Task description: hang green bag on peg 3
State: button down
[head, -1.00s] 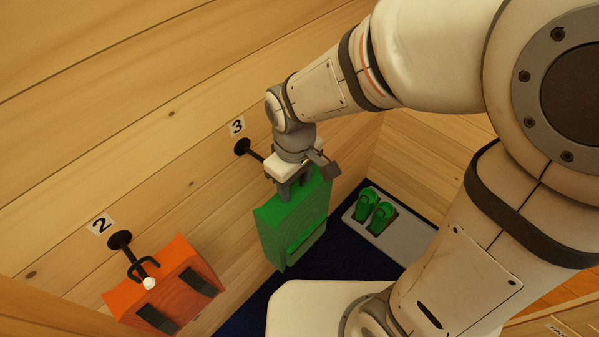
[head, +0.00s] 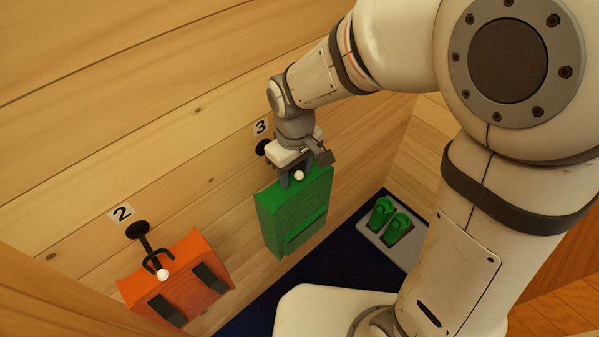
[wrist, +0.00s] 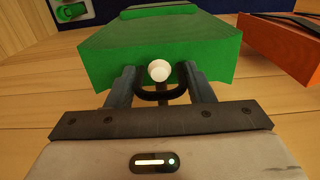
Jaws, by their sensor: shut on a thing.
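The green bag (head: 297,212) hangs upright from my gripper (head: 297,177), close to the plank wall at peg 3 (head: 263,147). My gripper is shut on the bag's black handle loop (wrist: 161,98). The peg's white ball tip (wrist: 158,71) shows between my fingers, on the bag side of the loop. It also shows in the head view just above the bag. The peg's dark shaft seems to pass through the loop; my gripper hides most of it in the head view. The label 3 (head: 261,127) is above the peg.
An orange bag (head: 180,277) hangs by its loop on peg 2 (head: 138,231), to the left. Green shoes (head: 390,220) sit on a grey tray (head: 372,231) on the dark blue floor mat (head: 335,262), at lower right. The wall right of the green bag is bare.

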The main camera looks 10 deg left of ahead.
jog(key=shift+w+a, duration=0.5)
jog(key=shift+a, duration=0.15)
jog(key=shift+w+a+f+b, duration=0.3)
jog(key=shift+w+a+f, duration=0.1)
jog(key=shift+a+f, duration=0.1)
jog(key=c, duration=0.6)
grip_release()
jog(key=shift+r, duration=0.1)
